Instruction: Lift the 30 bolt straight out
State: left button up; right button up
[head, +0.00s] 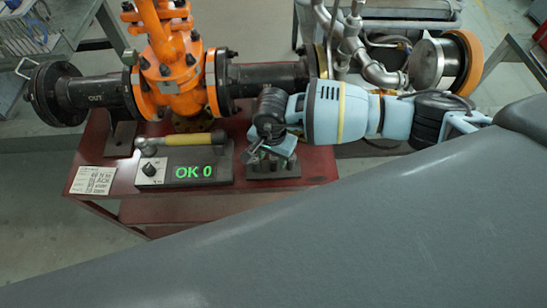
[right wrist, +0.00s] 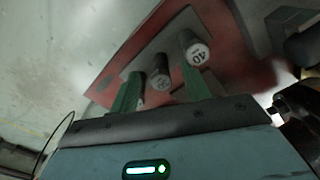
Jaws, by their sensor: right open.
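A dark block (head: 272,170) holding short upright bolts stands on the red table, in front of the pipe line. My right gripper (head: 270,148) is over the block, pointing down at the bolts and hiding most of them. In the right wrist view its two green fingers (right wrist: 160,82) are apart, with a dark bolt (right wrist: 159,70) between them; its end label is too blurred to read surely. A bolt marked 40 (right wrist: 197,50) stands beside the right finger. Another bolt end (right wrist: 137,76) is partly hidden by the left finger. I cannot tell which is the 30 bolt.
A grey box (head: 197,167) reading "OK 0" with a yellow-handled wrench (head: 180,140) stands left of the block. An orange valve (head: 168,62) and black flanged pipe (head: 98,92) are behind. A printed card (head: 92,180) lies at the table's left.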

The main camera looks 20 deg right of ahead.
jog(key=shift+f, duration=0.8)
jog(key=shift+s+d+f, duration=0.1)
jog(key=shift+s+f, duration=0.1)
jog(key=shift+f, duration=0.2)
grip_shut()
